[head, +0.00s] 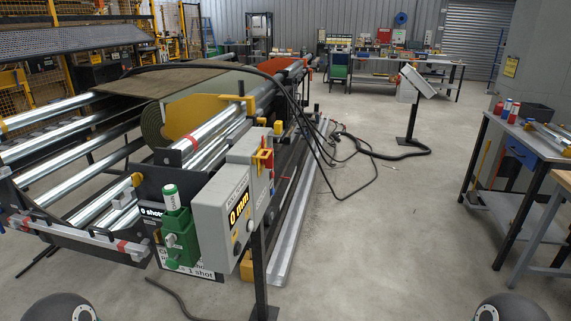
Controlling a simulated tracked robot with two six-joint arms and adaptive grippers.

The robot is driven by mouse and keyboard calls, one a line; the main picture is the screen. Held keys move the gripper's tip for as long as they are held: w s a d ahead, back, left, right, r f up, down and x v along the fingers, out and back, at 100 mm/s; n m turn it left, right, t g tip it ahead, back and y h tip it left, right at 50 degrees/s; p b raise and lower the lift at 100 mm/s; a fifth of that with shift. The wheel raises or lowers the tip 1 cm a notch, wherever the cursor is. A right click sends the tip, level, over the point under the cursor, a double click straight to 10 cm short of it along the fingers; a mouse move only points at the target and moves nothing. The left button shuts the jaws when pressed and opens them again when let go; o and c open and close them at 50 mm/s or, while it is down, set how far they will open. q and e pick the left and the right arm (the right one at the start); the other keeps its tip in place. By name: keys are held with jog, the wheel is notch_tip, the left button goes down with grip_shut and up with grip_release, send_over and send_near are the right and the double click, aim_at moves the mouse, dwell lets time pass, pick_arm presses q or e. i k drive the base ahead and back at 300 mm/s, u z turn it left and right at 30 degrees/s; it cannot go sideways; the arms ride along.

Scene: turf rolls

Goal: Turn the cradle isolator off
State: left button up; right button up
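A grey control box (224,212) on a post stands at the near end of the roller cradle (185,144). Its lit display (238,207) reads 0 mm. A red and yellow switch-like part (264,160) sits at the box's upper right side; it looks like the isolator, but its setting is too small to tell. A green unit (179,238) with a white and green cylinder (171,197) on top is left of the box, beside a small display reading "0 shot". Neither of my grippers is in view; only two dark rounded parts of mine show at the bottom edge.
Black cables (318,150) run from the cradle over the floor to a slanted panel on a stand (411,100). A workbench (518,150) with bottles stands at the right. Open concrete floor (385,225) lies between the cradle and the bench.

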aim_at(269, 163)
jog(key=i, duration=1)
jog(key=u, duration=1.15)
jog(key=k, duration=0.75)
jog(key=z, duration=0.35)
jog(key=i, duration=0.95)
jog(key=z, duration=0.1)
